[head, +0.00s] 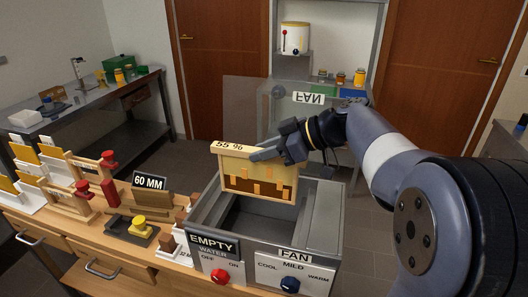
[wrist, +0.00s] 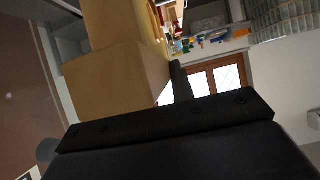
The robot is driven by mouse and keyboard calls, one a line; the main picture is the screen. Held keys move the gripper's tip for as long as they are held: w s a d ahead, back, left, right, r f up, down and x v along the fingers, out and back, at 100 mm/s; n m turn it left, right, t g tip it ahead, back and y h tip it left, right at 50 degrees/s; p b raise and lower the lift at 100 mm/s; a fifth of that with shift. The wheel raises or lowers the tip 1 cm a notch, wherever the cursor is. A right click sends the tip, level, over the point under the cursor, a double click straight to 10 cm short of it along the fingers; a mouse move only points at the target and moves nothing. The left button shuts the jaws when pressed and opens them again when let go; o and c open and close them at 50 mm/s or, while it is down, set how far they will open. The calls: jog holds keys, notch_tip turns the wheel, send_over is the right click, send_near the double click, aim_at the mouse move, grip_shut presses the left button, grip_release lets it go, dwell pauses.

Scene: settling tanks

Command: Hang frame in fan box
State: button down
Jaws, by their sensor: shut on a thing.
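The frame (head: 258,178) is a wooden honeycomb frame with a top bar marked "55 %" and patchy yellow and brown cells. My gripper (head: 270,154) is shut on its top bar and holds it upright at the back of the grey box. The frame's lower edge shows above the dark opening; whether it touches the box is unclear. In the wrist view the frame's pale wood (wrist: 115,75) fills the upper left.
Left on the wooden bench stand a "60 MM" sign (head: 149,183), a yellow-topped block (head: 145,226) and several red-topped wooden stands.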

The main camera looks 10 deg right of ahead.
aim_at(264, 197)
jog(key=shift+f+b, duration=5.9)
jog(key=shift+b, duration=0.6)
jog(key=c, duration=1.1)
grip_release()
jog(key=v, duration=1)
jog(key=shift+s+d+r, duration=0.15)
jog(key=shift+d+r, duration=0.05)
jog(key=shift+d, duration=0.15)
jog(key=x, duration=1.1)
jog(key=shift+r+p, duration=0.4)
jog(key=shift+p, duration=0.05)
